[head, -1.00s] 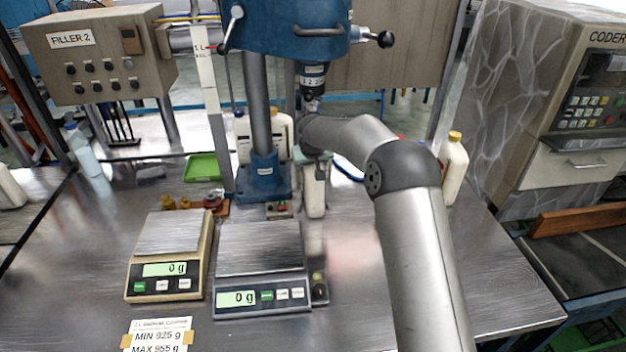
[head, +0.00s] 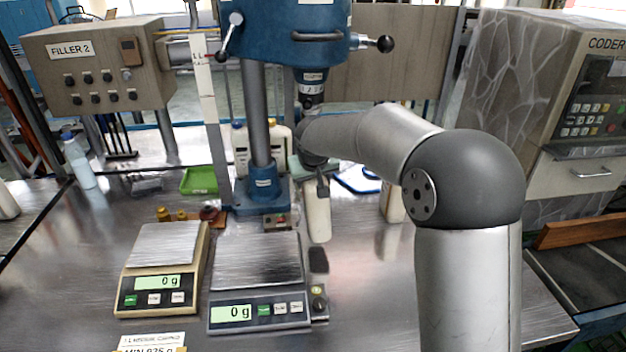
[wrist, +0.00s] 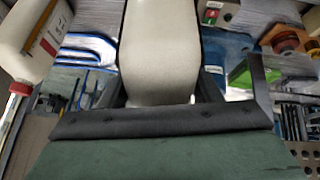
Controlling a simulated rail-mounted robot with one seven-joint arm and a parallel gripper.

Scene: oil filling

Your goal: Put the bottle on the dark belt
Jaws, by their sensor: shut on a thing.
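My gripper (head: 318,178) is shut on a cream-white bottle (head: 318,218), which hangs roughly upright just right of the filler column. In the wrist view the bottle (wrist: 160,55) sits between the two dark fingers (wrist: 162,100); its top is not visible in the head view. The dark belt (head: 585,275) is at the far right, beside the steel table and below the coder. The bottle is well to the left of the belt, apart from it.
Two scales (head: 258,262) (head: 165,245) stand at the table front. Another pale bottle (head: 392,205) shows partly behind my arm; a red-capped bottle (wrist: 25,45) is close by in the wrist view. A brown rail (head: 580,234) edges the belt. The right front table is clear.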

